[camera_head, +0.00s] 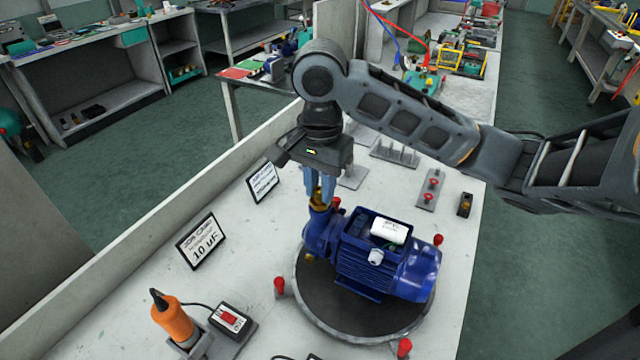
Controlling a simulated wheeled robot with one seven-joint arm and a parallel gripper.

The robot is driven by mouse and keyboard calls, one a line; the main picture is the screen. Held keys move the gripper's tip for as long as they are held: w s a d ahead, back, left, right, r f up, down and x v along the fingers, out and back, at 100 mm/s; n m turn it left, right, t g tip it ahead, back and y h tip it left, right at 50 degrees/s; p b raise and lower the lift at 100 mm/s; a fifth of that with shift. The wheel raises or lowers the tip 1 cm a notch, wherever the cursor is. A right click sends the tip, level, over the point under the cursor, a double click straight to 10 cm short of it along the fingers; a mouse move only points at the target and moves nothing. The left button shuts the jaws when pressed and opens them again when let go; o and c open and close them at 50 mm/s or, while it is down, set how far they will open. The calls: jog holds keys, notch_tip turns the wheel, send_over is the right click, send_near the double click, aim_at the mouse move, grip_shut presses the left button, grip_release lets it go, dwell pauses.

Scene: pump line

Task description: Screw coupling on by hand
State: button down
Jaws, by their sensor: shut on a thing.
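A blue pump (374,257) with a motor body lies on a round dark turntable (345,325) on the white bench. My gripper (320,194) points down over the pump's left end. Its blue fingers are shut on a brass-coloured coupling (319,203). The coupling sits at the top of the pump's upright port; I cannot tell how far it is threaded on. The fingers hide part of the coupling. A white box (389,230) shows in the open top of the motor.
Red knobs (279,285) stand around the turntable. An orange tool (173,318) and a switch box (232,319) are at the front left. Two job cards (201,240) stand along the left edge. Pegged grey plates (396,152) lie behind the pump.

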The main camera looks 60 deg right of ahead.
jog(key=m, duration=0.3)
jog(key=shift+m, duration=0.3)
jog(key=c, duration=1)
grip_release()
jog(key=shift+c, duration=0.2)
jog(key=shift+n, duration=1.8)
